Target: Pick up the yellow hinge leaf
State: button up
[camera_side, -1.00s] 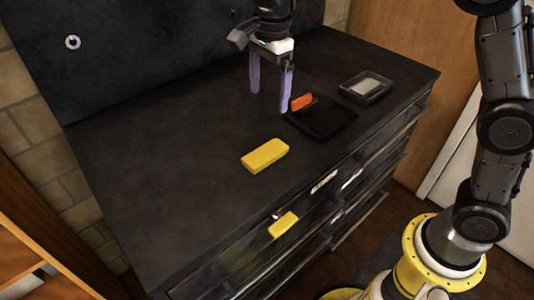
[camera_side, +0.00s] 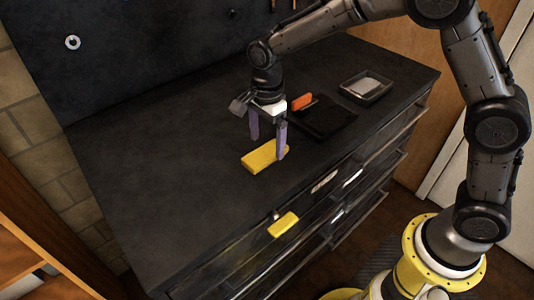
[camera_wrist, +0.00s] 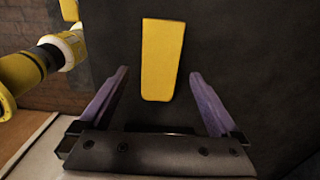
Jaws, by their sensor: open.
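The yellow hinge leaf (camera_side: 258,160) is a flat yellow block lying on the dark bench top. In the wrist view the yellow hinge leaf (camera_wrist: 162,60) lies ahead of the jaws, its near end between the two fingertips. My gripper (camera_side: 267,147) has two purple fingers pointing down, and it is open and empty. In the side view the right finger overlaps the leaf's right end and the left finger is behind the leaf. I cannot tell whether either finger touches it. In the wrist view my gripper (camera_wrist: 158,73) is spread wider than the leaf.
A black plate (camera_side: 332,123) lies to the right, with an orange piece (camera_side: 302,102) at its back edge. A dark tray (camera_side: 380,92) holding a light grey item stands beyond it. A yellow patch (camera_side: 283,225) shows on the drawer front. The left bench top is clear.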

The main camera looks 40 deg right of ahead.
aim_at(266, 155)
jog(key=shift+f, duration=1.3)
grip_shut()
jog(key=shift+r, duration=0.1)
